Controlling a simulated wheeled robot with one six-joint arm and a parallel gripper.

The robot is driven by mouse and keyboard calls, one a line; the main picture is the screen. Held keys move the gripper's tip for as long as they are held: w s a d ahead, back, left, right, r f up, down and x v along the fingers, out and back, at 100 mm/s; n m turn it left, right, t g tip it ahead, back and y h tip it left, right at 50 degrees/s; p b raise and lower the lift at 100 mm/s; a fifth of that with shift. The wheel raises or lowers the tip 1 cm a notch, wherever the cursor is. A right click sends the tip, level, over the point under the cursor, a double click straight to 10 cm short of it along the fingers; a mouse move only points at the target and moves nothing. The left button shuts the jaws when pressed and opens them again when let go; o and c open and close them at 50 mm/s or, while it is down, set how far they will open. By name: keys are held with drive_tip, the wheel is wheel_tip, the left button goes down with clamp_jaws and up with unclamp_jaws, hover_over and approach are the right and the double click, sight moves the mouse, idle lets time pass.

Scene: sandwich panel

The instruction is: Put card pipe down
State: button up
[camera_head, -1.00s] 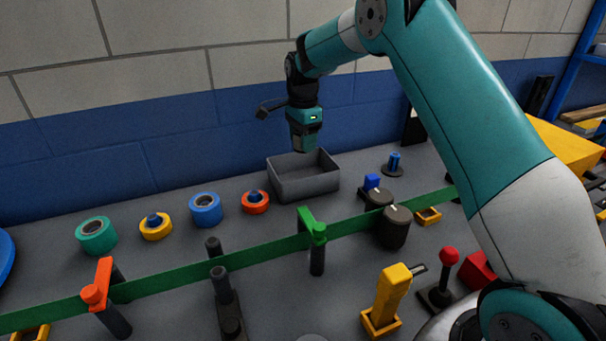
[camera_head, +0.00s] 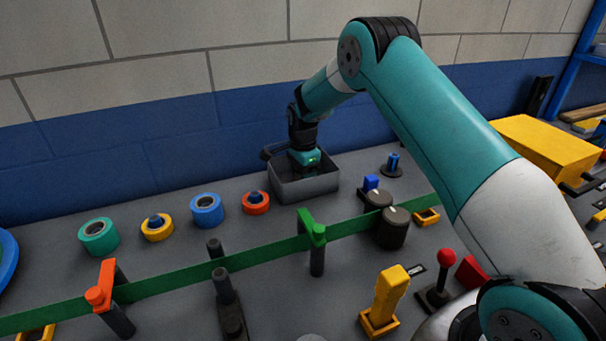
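My gripper (camera_head: 305,163) reaches down into the grey open bin (camera_head: 306,188) on the grey table near the wall. Its fingers are hidden behind the bin's front wall, so I cannot see whether they are open or shut. No card pipe can be made out. Whether one is in the fingers or inside the bin is hidden.
Left of the bin are orange (camera_head: 256,202), blue (camera_head: 207,210), yellow (camera_head: 157,227) and teal (camera_head: 99,236) rolls. A green strip (camera_head: 200,274) crosses the table in front. Dark cylinders (camera_head: 392,228) and a yellow-handled tool (camera_head: 387,297) stand to the right.

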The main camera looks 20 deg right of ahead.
drive_tip(key=shift+f, duration=0.2)
drive_tip(key=o, duration=0.9)
wheel_tip(320, 180, up, 12)
drive_tip(key=r+b, duration=0.1)
drive_tip(key=b, duration=0.1)
drive_tip(key=s+a+r+n, duration=0.5)
drive_tip(key=s+a+n, duration=0.1)
drive_tip(key=s, duration=0.1)
drive_tip(key=s+a+r+n+y, duration=0.1)
drive_tip(key=s+a+n, duration=0.2)
drive_tip(key=s+n, duration=0.3)
drive_tip(key=s+a+r+n+y, duration=0.1)
drive_tip(key=s+a+n, duration=0.2)
drive_tip(key=s, duration=1.2)
drive_tip(key=s+a+r+n+y, duration=0.1)
drive_tip(key=s+a+n+y, duration=0.1)
drive_tip(key=s+n, duration=0.7)
drive_tip(key=shift+s+a+r, duration=0.2)
drive_tip(key=shift+s+a, duration=0.1)
drive_tip(key=shift+s, duration=0.35)
drive_tip(key=shift+s+a+r, duration=0.2)
drive_tip(key=shift+s+a, duration=0.1)
drive_tip(key=shift+s, duration=0.3)
